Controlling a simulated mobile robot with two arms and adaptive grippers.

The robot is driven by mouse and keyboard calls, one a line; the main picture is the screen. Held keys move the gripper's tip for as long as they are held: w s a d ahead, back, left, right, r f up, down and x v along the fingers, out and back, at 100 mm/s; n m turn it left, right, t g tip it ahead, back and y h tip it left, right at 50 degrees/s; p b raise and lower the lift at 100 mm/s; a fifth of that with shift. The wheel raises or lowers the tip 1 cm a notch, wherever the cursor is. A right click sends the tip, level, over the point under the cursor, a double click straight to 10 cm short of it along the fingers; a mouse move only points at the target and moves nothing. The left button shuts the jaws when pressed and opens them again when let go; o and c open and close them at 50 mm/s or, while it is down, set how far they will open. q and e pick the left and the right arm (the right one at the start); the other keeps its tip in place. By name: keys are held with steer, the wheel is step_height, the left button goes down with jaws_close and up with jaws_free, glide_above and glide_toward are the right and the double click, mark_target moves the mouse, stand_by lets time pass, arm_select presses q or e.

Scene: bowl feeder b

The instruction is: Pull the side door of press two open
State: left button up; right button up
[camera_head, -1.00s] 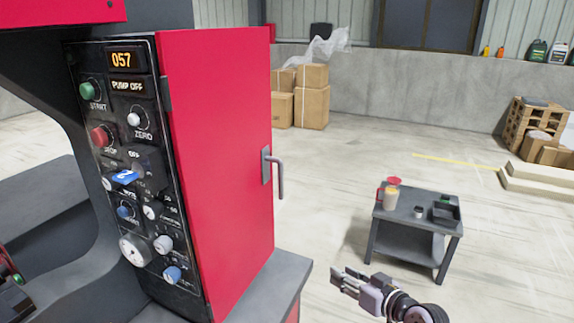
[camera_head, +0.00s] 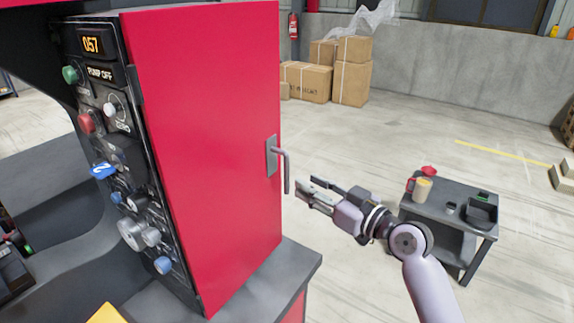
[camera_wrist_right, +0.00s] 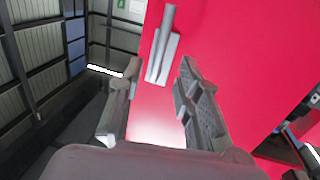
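The red side door (camera_head: 205,150) of the press is shut, as far as I can see. Its grey bar handle (camera_head: 286,170) is on a small plate near the door's right edge. My right gripper (camera_head: 305,191) is just right of the handle in the head view, apart from it, with its fingers pointing at it. In the right wrist view the right gripper (camera_wrist_right: 150,108) is open and empty, and the handle (camera_wrist_right: 164,45) lies ahead, between the finger directions. The red door (camera_wrist_right: 230,40) fills much of that view. My left gripper is not in view.
A small grey table (camera_head: 430,207) with cups and a dark tray stands behind my right arm. Cardboard boxes (camera_head: 345,70) stand by the back wall.

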mark_target(287, 172)
steer(key=p+x, duration=0.1)
steer(key=x, duration=0.7)
steer(key=shift+p, duration=0.4)
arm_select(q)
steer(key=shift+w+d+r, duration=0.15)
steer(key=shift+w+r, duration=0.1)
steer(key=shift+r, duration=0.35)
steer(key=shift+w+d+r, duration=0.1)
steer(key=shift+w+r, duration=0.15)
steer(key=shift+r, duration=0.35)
arm_select(e)
steer(key=shift+c, duration=0.3)
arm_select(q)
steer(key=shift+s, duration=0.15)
arm_select(e)
jaws_close()
